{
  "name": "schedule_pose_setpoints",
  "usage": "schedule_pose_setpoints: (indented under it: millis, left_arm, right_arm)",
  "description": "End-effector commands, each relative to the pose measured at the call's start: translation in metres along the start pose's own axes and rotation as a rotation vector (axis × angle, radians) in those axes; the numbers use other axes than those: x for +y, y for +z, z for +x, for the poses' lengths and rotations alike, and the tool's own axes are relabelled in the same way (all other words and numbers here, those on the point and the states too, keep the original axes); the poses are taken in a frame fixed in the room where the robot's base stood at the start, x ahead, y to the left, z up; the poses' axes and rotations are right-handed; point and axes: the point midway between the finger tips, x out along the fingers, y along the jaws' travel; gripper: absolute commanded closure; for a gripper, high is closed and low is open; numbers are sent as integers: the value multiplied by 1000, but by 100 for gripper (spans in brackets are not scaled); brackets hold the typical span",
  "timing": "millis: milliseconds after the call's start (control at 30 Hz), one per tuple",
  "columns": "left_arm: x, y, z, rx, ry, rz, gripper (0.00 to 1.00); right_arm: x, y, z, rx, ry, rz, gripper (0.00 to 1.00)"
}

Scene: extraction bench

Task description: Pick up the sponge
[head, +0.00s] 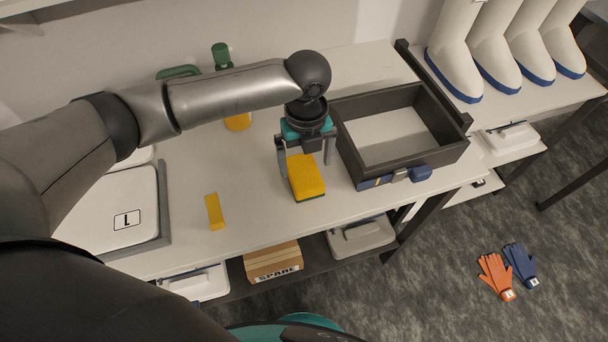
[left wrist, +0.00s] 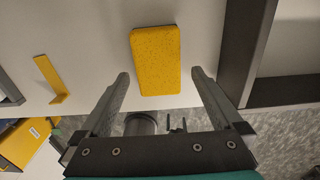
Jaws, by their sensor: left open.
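The sponge (head: 306,177) is a yellow block with a green underside, lying on the white bench near its front edge. My left gripper (head: 307,168) is above it, pointing down, with one finger on each side. The fingers are open and nothing is between them that I can see held. In the left wrist view the sponge (left wrist: 156,60) lies ahead of the two open fingertips (left wrist: 160,80), roughly centred between them. My right gripper is not in view.
A dark open box (head: 350,153) stands just right of the sponge. A yellow bracket (head: 215,212) lies to the left, beside a white container marked L (head: 110,212). A green-capped bottle (head: 222,55) stands behind my arm. White boots (head: 455,50) are at the far right.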

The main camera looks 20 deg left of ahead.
Motion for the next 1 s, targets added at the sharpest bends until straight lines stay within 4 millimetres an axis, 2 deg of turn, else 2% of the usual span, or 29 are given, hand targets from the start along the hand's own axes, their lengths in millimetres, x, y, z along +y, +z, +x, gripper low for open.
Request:
schedule_pose_setpoints:
  millis: [100,233,567,1000]
  left_arm:
    - [4,2,22,2,4,-1,0]
    - [3,2,38,2,2,0,0]
    - [4,3,43,-1,1,1,1]
    - [4,3,43,-1,1,1,51]
  right_arm:
    - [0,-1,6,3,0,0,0]
    - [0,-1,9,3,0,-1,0]
    - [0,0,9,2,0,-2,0]
    - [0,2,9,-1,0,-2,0]
